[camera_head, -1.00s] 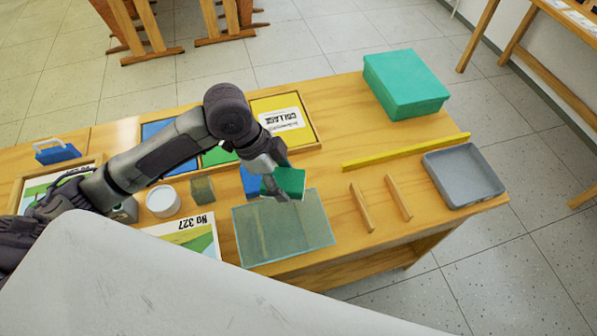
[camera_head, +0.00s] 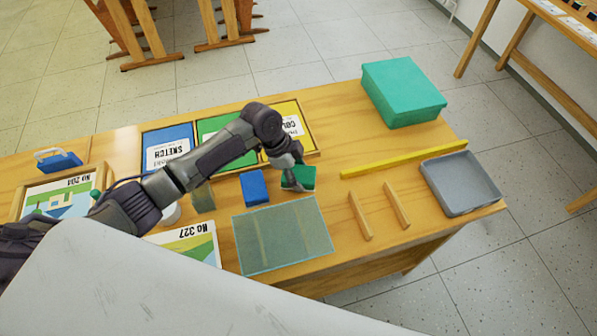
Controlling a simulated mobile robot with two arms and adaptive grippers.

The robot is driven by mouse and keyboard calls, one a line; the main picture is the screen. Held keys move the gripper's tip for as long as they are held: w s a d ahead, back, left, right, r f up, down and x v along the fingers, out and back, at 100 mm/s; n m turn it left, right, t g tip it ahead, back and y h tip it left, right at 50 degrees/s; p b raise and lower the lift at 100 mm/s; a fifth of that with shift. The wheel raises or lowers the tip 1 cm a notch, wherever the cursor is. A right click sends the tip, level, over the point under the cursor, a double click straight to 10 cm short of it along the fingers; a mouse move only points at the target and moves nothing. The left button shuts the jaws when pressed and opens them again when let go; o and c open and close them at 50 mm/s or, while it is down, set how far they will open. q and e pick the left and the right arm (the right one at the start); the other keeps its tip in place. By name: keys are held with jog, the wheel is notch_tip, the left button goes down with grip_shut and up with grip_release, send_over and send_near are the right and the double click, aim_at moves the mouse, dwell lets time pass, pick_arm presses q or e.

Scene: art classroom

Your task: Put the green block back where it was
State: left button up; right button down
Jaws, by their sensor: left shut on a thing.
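The green block (camera_head: 299,178) is in the grip of my left gripper (camera_head: 298,180), in the middle of the table in the head view. It is at or just above the wooden tabletop; I cannot tell whether it touches. The blue block (camera_head: 255,188) lies just to its left, apart from it. The translucent mat (camera_head: 283,236) lies just in front of both blocks. My left fingers are partly hidden against the green block. My right gripper is not in view.
A yellow strip (camera_head: 404,158), two wooden bars (camera_head: 360,215) and a grey tray (camera_head: 461,183) lie to the right. A teal box (camera_head: 403,92) stands at the back right. Labelled panels, with SKETCH (camera_head: 168,149) on the blue one, lie behind my arm. Bare tabletop surrounds the bars.

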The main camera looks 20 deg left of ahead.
pick_arm(q)
jog(key=o, duration=1.1)
jog(key=shift+f, duration=0.1)
jog(key=w+v, duration=0.1)
jog(key=v, duration=1.1)
jog(key=shift+s+b, duration=0.4)
jog(key=shift+s, duration=0.05)
